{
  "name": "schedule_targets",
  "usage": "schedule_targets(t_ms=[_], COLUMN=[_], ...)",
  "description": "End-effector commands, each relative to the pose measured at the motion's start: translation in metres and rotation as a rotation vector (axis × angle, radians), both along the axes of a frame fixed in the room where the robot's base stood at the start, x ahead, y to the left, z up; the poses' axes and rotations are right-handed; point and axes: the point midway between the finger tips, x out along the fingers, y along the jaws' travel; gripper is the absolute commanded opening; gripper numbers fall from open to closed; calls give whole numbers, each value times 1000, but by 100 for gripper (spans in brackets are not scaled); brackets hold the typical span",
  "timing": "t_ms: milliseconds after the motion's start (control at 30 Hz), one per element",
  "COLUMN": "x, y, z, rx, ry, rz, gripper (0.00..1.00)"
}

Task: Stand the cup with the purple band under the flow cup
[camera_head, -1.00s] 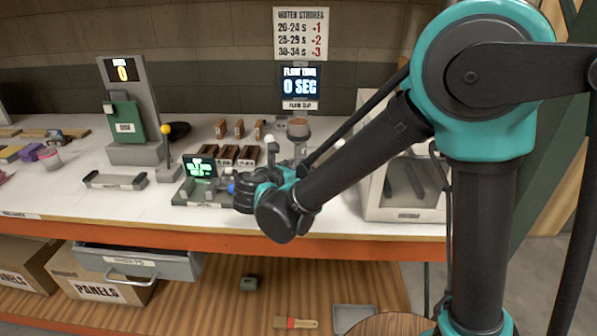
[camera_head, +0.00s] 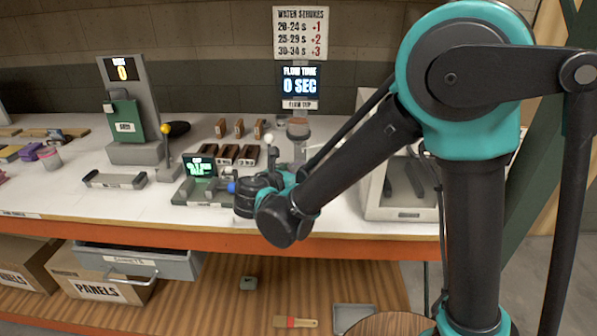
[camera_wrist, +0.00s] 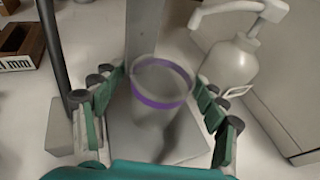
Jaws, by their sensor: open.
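A clear cup with a purple band (camera_wrist: 160,85) stands upright on a flat grey plate (camera_wrist: 135,140) in the wrist view. It is between the fingers of my gripper (camera_wrist: 160,103), which are spread on both sides of it with gaps visible. In the head view my gripper and wrist hide this cup. The flow cup (camera_head: 298,127) sits on its stand behind my arm, below the screen reading 0 SEC (camera_head: 299,84). My gripper faces that stand, and its fingers are mostly hidden in the head view.
A white pump bottle (camera_wrist: 230,60) stands close to the right of the cup in the wrist view. Dark slotted blocks (camera_head: 226,154) and a small device with a green display (camera_head: 200,168) are left of my gripper. A grey-white box (camera_head: 405,213) stands to the right.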

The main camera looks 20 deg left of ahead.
Motion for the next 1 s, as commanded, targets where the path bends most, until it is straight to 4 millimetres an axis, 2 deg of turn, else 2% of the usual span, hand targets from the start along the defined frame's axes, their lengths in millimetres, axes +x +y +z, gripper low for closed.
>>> schedule_targets(t_ms=[67, 167, 500, 633, 800, 1000], x=[0, -12, -76, -96, -110, -114], y=[0, 3, 13, 16, 18, 18], z=[3, 6, 26, 32, 37, 38], rx=[0, 0, 0, 0, -1, 0], ry=[0, 0, 0, 0, 0, 0], rz=[0, 4, 5, 3, 1, 0], gripper=[72, 72, 72, 72, 72, 72])
